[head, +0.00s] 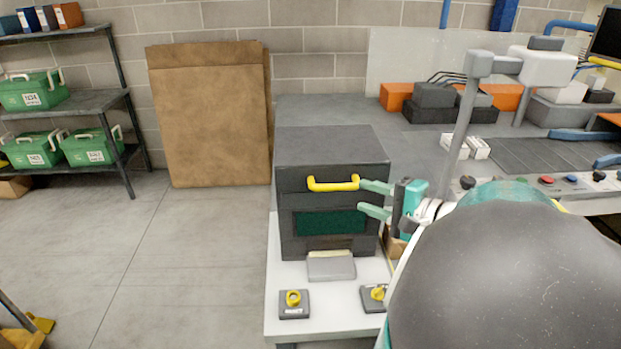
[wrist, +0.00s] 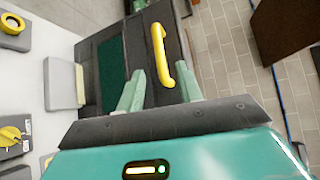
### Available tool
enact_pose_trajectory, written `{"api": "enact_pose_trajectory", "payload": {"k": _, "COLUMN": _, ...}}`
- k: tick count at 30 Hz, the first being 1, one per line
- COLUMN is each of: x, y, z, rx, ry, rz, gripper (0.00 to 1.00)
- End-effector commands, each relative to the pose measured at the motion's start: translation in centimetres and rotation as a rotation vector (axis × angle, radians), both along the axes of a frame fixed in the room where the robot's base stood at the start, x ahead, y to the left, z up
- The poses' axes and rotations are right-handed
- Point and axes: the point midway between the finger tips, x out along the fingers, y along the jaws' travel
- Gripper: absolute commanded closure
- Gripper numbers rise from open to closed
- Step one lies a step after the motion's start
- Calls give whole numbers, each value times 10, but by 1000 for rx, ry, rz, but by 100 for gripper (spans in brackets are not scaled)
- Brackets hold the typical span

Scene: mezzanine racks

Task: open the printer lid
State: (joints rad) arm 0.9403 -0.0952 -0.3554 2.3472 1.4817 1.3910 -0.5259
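The printer (head: 330,147) is a dark grey box with a dark green front window (head: 330,222). Its lid appears closed. A yellow bar handle (head: 333,184) is fixed across the upper front; it also shows in the wrist view (wrist: 158,48). My gripper (head: 366,198) is open at the right end of the handle, with one finger about level with it and the other lower. In the wrist view my gripper (wrist: 160,84) has its fingers spread, with the near end of the handle between them in the picture. I cannot tell whether either finger touches it.
The printer stands on a white table (head: 277,265). A grey block (head: 331,267) and two pads with yellow knobs (head: 293,298) (head: 376,293) sit before it. A cluttered bench (head: 545,165) is at right.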

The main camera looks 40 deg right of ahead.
Motion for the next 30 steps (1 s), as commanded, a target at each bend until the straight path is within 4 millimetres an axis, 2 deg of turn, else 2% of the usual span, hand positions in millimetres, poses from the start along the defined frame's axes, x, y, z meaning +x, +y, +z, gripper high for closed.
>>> {"api": "enact_pose_trajectory", "payload": {"k": 6, "x": 45, "y": 10, "z": -7, "rx": 0, "ry": 2, "rz": 6, "gripper": 64}}
{"api": "enact_pose_trajectory", "payload": {"k": 12, "x": 76, "y": 17, "z": -11, "rx": 0, "ry": 1, "rz": 5, "gripper": 64}}
{"api": "enact_pose_trajectory", "payload": {"k": 17, "x": 87, "y": 19, "z": -13, "rx": 0, "ry": 1, "rz": 5, "gripper": 64}}
{"api": "enact_pose_trajectory", "payload": {"k": 24, "x": 88, "y": 19, "z": -12, "rx": -1, "ry": 1, "rz": 4, "gripper": 64}}
{"api": "enact_pose_trajectory", "payload": {"k": 26, "x": 88, "y": 19, "z": -12, "rx": -1, "ry": 1, "rz": 4, "gripper": 74}}
{"api": "enact_pose_trajectory", "payload": {"k": 30, "x": 88, "y": 19, "z": -12, "rx": -1, "ry": 1, "rz": 4, "gripper": 100}}
